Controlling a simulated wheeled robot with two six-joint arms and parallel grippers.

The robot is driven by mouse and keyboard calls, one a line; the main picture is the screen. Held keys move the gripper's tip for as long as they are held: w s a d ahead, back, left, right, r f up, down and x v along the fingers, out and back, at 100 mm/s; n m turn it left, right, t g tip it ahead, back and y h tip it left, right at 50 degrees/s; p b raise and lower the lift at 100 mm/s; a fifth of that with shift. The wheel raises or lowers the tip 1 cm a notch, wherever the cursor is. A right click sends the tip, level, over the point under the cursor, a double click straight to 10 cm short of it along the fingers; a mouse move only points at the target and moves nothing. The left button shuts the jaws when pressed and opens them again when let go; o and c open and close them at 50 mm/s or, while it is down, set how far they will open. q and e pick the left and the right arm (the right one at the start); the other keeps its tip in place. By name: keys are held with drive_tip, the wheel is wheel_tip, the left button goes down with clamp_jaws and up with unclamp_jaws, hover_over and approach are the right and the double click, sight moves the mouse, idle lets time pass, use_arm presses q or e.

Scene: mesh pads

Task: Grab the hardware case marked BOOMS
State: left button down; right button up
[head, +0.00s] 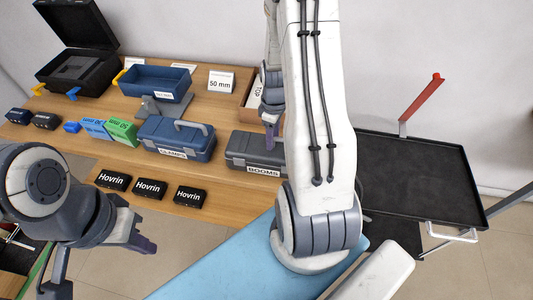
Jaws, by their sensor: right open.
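The hardware case marked BOOMS (241,158) is dark grey and lies closed on the wooden table, with its label on the front face. Its right part is hidden behind my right arm. My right gripper (270,138) is open, pointing down over the case's top near the arm. I cannot tell whether its fingers touch the case or its handle. My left gripper (143,243) hangs low at the left, in front of the table and away from the case. Its fingers are seen at an angle, so its opening is unclear.
A blue-grey case (178,136), its label apparently CLAMPS, stands just left. Black Hovrin boxes (150,189) line the table front. A blue bin (155,80) and an open black case (78,62) stand behind. A black tray cart (420,180) is at right.

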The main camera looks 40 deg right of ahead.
clamp_jaws()
drive_tip(key=shift+r, duration=0.1)
idle(1.3)
